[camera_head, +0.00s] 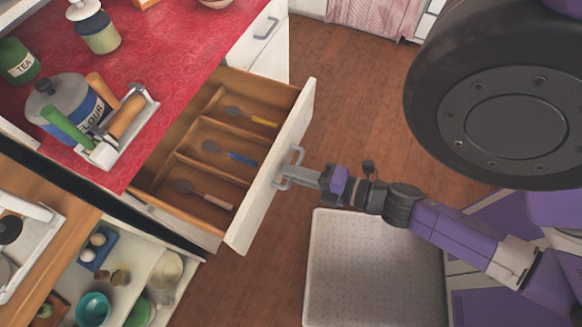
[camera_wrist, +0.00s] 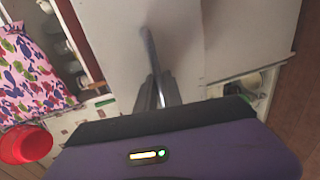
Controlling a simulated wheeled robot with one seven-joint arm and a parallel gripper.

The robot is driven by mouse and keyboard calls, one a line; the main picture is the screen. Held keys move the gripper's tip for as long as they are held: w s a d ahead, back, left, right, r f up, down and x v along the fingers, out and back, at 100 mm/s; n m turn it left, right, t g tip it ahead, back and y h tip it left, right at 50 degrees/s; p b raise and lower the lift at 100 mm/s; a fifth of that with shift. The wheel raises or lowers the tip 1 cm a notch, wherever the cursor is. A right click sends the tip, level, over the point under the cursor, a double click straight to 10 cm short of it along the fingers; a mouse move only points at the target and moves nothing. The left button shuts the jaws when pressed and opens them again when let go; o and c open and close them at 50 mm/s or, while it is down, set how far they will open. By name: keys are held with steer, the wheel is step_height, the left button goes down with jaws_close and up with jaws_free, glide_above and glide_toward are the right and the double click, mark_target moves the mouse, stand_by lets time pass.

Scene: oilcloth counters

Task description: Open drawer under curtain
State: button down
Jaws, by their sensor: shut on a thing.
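A white-fronted wooden drawer (camera_head: 262,207) stands pulled out from under the red counter in the head view. Three utensils lie in its separate compartments, with yellow (camera_head: 264,122), blue (camera_head: 241,158) and pink (camera_head: 219,201) handles. My gripper (camera_head: 297,174) is shut on the drawer's grey handle (camera_head: 292,157). In the wrist view my gripper fingers (camera_wrist: 153,93) meet the handle bar (camera_wrist: 150,48) in front of the pale drawer front. A pink curtain (camera_head: 372,12) hangs at the top of the head view, away from this drawer.
The red counter (camera_head: 165,50) holds a flour canister (camera_head: 67,106), a tool caddy (camera_head: 125,135) and jars. A closed drawer (camera_head: 265,30) is beyond. A pale mat (camera_head: 372,262) lies beside my arm. Brown floor (camera_head: 345,100) is open. The wrist view shows patterned cloth (camera_wrist: 30,72) and a red bucket (camera_wrist: 25,145).

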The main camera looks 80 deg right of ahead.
steer(key=c, duration=1.8)
jaws_free()
steer(key=shift+o, duration=0.2)
steer(key=b+v, duration=0.1)
steer(key=v, duration=0.6)
steer(key=shift+s, duration=0.35)
steer(key=shift+a, duration=0.1)
